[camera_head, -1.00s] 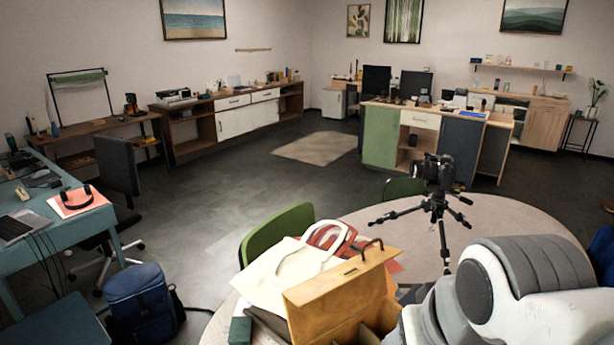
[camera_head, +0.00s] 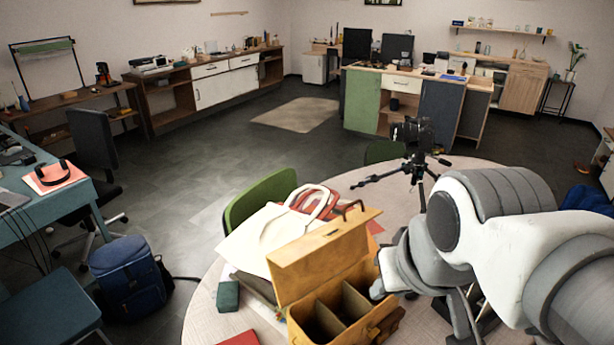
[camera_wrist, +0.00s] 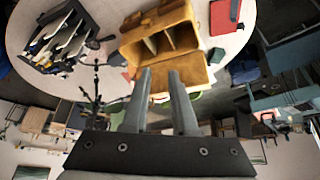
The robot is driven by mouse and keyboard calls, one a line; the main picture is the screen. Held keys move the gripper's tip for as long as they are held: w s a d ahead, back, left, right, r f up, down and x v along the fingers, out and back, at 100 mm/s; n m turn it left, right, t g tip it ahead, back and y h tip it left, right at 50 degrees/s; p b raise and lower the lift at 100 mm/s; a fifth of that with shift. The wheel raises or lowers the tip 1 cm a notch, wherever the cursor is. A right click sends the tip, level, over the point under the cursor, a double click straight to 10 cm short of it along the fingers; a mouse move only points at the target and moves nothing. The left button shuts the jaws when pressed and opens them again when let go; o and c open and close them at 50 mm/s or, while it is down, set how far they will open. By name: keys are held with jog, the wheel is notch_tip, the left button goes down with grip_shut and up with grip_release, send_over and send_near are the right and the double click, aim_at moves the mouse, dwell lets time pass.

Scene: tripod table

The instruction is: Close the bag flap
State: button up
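The tan leather bag (camera_head: 382,322) stands on the round table with its divided compartments showing from above. Its flap (camera_head: 325,245) is open and stands up at the back left, with a dark handle at its top edge. In the wrist view the bag (camera_wrist: 136,52) is upside down, with its flap (camera_wrist: 185,72) nearest the fingers. My gripper (camera_wrist: 160,73) shows there with two grey fingers apart and nothing between them. Its tips overlap the flap in that view; I cannot tell whether they touch. In the head view my arm is right of the bag.
A camera on a black tripod (camera_head: 412,150) stands behind the bag on the table (camera_head: 470,165). A white-and-red tote (camera_head: 300,215) lies behind the flap. A small green box (camera_head: 228,296) and a red book (camera_head: 238,339) lie left of the bag.

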jog(key=shift+n+g, duration=0.7)
jog(key=w+r+p, duration=0.1)
jog(key=w+r, duration=0.1)
jog(key=w, duration=0.1)
jog(key=w+r+p, duration=0.1)
jog(key=w+r, duration=0.1)
jog(key=w+r+p, duration=0.1)
jog(key=w+r, duration=0.2)
jog(key=shift+w+r, duration=0.1)
jog(key=shift+w, duration=0.25)
grip_shut()
jog(key=w+r+n+g+p, duration=0.25)
jog(key=w+p, duration=0.35)
jog(key=w, duration=1.4)
jog(key=w+f+n+g+p, duration=0.2)
jog(key=w+f, duration=0.3)
jog(key=w, duration=0.2)
jog(key=shift+s+d+f+p, duration=0.3)
jog(key=shift+s+f, duration=0.15)
jog(key=shift+f, duration=1.45)
jog(key=shift+s+d+f+p, duration=0.25)
jog(key=shift+s+f+p, duration=0.15)
jog(key=shift+f, duration=1.45)
jog(key=shift+s+d+f+p, duration=0.25)
jog(key=shift+s+f, duration=0.2)
jog(key=shift+f, duration=1.45)
